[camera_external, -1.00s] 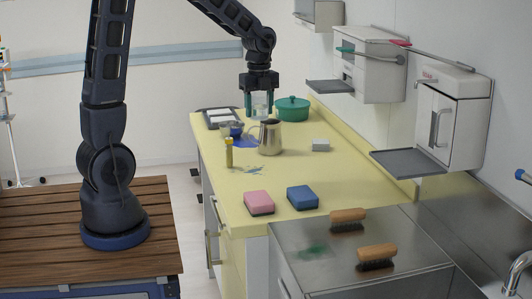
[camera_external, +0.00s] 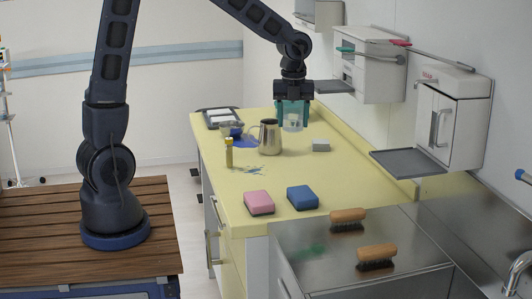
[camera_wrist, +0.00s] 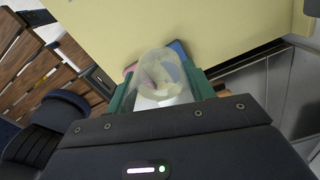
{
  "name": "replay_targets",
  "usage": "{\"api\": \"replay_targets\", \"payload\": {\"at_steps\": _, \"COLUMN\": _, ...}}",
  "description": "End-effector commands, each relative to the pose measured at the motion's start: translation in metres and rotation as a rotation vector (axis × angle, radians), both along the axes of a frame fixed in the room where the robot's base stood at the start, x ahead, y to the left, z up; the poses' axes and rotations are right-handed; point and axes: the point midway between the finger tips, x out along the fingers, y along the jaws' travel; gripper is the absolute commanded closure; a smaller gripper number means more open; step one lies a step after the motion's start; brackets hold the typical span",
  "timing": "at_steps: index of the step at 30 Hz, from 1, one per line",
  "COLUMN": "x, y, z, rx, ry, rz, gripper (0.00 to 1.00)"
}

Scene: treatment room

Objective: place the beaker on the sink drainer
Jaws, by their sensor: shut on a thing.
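The clear beaker (camera_external: 293,123) is held between the green fingers of my gripper (camera_external: 293,115), above the far part of the yellow counter. In the wrist view my gripper (camera_wrist: 163,85) is shut around the transparent beaker (camera_wrist: 160,66), which shows its rim and round wall. The steel sink drainer (camera_external: 320,275) lies at the near right of the counter, far from my gripper. The sink area beyond it is partly cut off by the picture edge.
Two brushes (camera_external: 347,217) (camera_external: 376,255) lie on the steel surface. A pink sponge (camera_external: 259,202), a blue sponge (camera_external: 302,197), a metal jug (camera_external: 270,138) and a yellow bottle (camera_external: 229,154) stand on the counter (camera_external: 330,175). Wall dispensers with trays (camera_external: 409,163) jut out on the right.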

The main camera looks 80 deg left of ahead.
Motion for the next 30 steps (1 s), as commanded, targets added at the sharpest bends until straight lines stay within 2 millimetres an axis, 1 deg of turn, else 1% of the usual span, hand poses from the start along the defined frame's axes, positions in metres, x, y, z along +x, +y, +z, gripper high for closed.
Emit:
{"api": "replay_targets", "payload": {"at_steps": 1, "x": 0.007, "y": -0.021, "z": -0.001, "rx": -0.001, "ry": 0.0, "rz": -0.071, "gripper": 0.72}}
{"api": "replay_targets", "payload": {"at_steps": 5, "x": 0.018, "y": -0.075, "z": -0.003, "rx": -0.001, "ry": 0.0, "rz": -0.252, "gripper": 0.72}}
{"api": "replay_targets", "payload": {"at_steps": 6, "x": 0.021, "y": -0.091, "z": -0.004, "rx": -0.002, "ry": 0.001, "rz": -0.308, "gripper": 0.72}}
{"api": "replay_targets", "payload": {"at_steps": 8, "x": 0.024, "y": -0.116, "z": -0.003, "rx": -0.002, "ry": 0.0, "rz": -0.389, "gripper": 0.72}}
{"api": "replay_targets", "payload": {"at_steps": 9, "x": 0.025, "y": -0.133, "z": -0.003, "rx": -0.001, "ry": -0.001, "rz": -0.444, "gripper": 0.72}}
{"api": "replay_targets", "payload": {"at_steps": 10, "x": 0.026, "y": -0.145, "z": -0.003, "rx": -0.002, "ry": 0.0, "rz": -0.483, "gripper": 0.72}}
{"api": "replay_targets", "payload": {"at_steps": 14, "x": 0.025, "y": -0.2, "z": 0.0, "rx": -0.002, "ry": -0.002, "rz": -0.66, "gripper": 0.72}}
{"api": "replay_targets", "payload": {"at_steps": 15, "x": 0.024, "y": -0.217, "z": 0.001, "rx": -0.002, "ry": -0.002, "rz": -0.714, "gripper": 0.72}}
{"api": "replay_targets", "payload": {"at_steps": 17, "x": 0.02, "y": -0.242, "z": 0.003, "rx": -0.003, "ry": -0.001, "rz": -0.793, "gripper": 0.72}}
{"api": "replay_targets", "payload": {"at_steps": 18, "x": 0.018, "y": -0.258, "z": 0.006, "rx": -0.002, "ry": -0.002, "rz": -0.846, "gripper": 0.72}}
{"api": "replay_targets", "payload": {"at_steps": 21, "x": 0.01, "y": -0.297, "z": 0.011, "rx": -0.003, "ry": -0.002, "rz": -0.973, "gripper": 0.72}}
{"api": "replay_targets", "payload": {"at_steps": 24, "x": 0.0, "y": -0.332, "z": 0.018, "rx": -0.003, "ry": -0.004, "rz": -1.085, "gripper": 0.72}}
{"api": "replay_targets", "payload": {"at_steps": 27, "x": -0.009, "y": -0.358, "z": 0.024, "rx": -0.003, "ry": -0.003, "rz": -1.174, "gripper": 0.72}}
{"api": "replay_targets", "payload": {"at_steps": 30, "x": -0.017, "y": -0.377, "z": 0.029, "rx": -0.002, "ry": -0.003, "rz": -1.237, "gripper": 0.72}}
